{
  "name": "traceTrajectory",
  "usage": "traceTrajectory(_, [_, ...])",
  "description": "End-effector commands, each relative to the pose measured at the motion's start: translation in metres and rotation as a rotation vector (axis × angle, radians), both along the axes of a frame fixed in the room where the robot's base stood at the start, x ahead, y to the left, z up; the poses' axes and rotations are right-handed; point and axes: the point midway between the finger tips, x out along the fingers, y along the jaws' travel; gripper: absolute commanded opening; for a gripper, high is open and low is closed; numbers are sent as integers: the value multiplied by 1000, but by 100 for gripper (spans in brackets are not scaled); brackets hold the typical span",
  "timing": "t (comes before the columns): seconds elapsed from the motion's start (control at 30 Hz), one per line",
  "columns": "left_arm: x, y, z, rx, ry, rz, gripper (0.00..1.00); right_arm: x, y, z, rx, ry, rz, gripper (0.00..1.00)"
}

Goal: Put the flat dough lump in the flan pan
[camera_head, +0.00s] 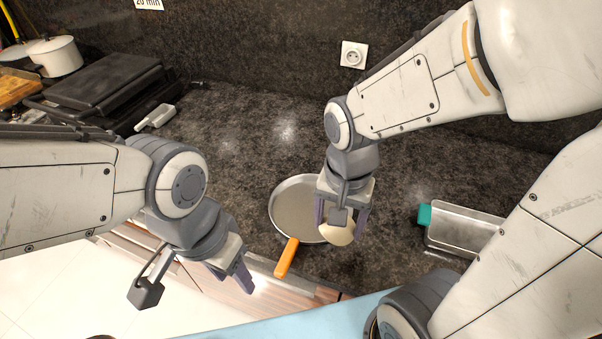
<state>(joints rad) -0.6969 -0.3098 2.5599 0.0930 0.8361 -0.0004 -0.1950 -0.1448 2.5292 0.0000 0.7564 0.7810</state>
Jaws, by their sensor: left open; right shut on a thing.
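The flan pan (289,210) is a round, shallow grey pan on the dark counter, with an orange handle pointing toward the front edge. The dough lump (338,235) is pale cream and rounded. My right gripper (340,229) is shut on it, over the right side of the pan. The gripper hides part of the lump and part of the pan. I cannot tell how high the lump is above the pan. My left gripper (243,274) is open and empty, to the left of the orange handle near the counter's front edge.
A metal tray (462,222) with a teal end lies on the right. A black grill appliance (100,85), a small pale-handled tool (155,118) and a white pot (55,56) stand at the left. A wall socket (354,55) is behind. The counter behind the pan is clear.

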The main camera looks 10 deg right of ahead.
Motion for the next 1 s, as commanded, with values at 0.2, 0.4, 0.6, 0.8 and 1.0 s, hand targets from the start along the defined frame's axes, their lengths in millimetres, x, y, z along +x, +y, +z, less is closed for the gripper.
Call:
traceTrajectory(0.2, [0,0,24,0,0,0,50,7,4,3,-2,8,-5,16])
traceTrajectory(0.4, [0,0,54,-1,-1,0,50,23,8,-11,-3,9,-4,16])
traceTrajectory(0.6, [0,0,53,0,0,1,50,62,18,-40,-1,6,-4,16])
traceTrajectory(0.8, [0,0,60,0,0,1,50,97,26,-60,-1,3,-7,16])
traceTrajectory(1.0, [0,0,62,0,0,1,50,111,30,-70,0,1,-7,16])
